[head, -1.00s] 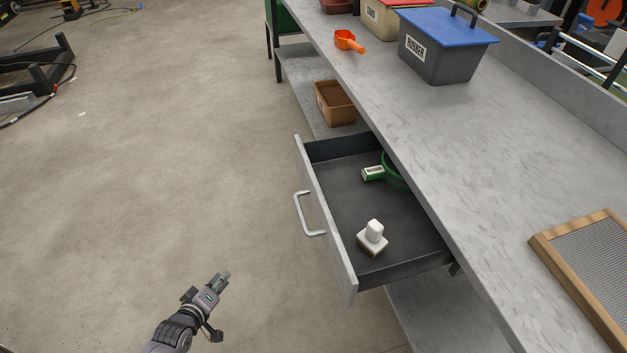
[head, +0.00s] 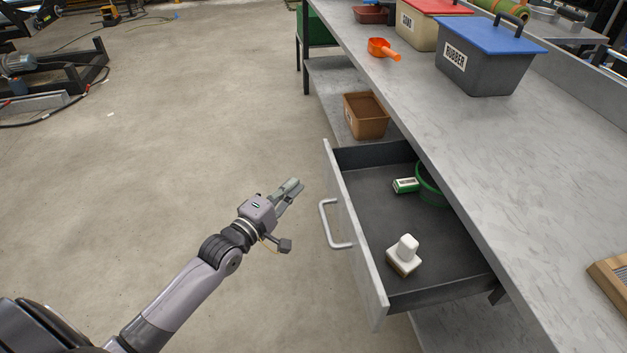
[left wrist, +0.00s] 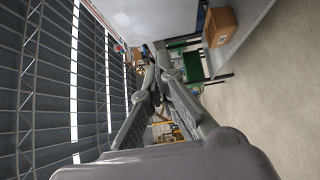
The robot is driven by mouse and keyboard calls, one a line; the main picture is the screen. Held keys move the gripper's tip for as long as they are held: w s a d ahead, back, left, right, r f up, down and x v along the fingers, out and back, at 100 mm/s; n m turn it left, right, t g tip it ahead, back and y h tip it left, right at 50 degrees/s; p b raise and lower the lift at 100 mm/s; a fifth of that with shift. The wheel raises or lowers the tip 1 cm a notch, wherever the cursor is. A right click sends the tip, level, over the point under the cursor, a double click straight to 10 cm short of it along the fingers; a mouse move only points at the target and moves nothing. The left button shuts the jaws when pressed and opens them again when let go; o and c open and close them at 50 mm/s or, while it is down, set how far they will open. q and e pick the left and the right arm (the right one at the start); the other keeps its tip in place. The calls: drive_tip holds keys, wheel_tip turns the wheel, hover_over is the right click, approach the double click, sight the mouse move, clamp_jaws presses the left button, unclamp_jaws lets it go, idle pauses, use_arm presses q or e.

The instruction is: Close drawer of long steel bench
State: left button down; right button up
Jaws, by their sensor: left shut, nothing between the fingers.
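The long steel bench (head: 430,95) runs along the right side of the head view. Its drawer (head: 365,250) stands pulled well out, with a pale front and a bar handle (head: 331,226) facing left. Inside the drawer lie a white block-like item (head: 405,254), a small green and white box (head: 405,186) and a green round item (head: 430,186) partly hidden under the bench top. My left gripper (head: 294,187) is shut and empty, to the left of the drawer front and apart from the handle. In the left wrist view its fingers (left wrist: 158,62) meet at the tips. My right gripper is out of view.
On the bench top are a grey bin with a blue lid (head: 485,65), a red-lidded bin (head: 418,30), an orange scoop (head: 383,49) and a wood-framed screen (head: 612,278). A brown box (head: 366,118) sits on the lower shelf. The floor left of the drawer is clear.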

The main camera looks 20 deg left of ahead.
sight(325, 167)
use_arm(q)
drive_tip(key=shift+w+d, duration=0.95)
drive_tip(key=shift+w, duration=0.25)
drive_tip(key=shift+w+d, duration=0.95)
drive_tip(key=shift+w, duration=0.2)
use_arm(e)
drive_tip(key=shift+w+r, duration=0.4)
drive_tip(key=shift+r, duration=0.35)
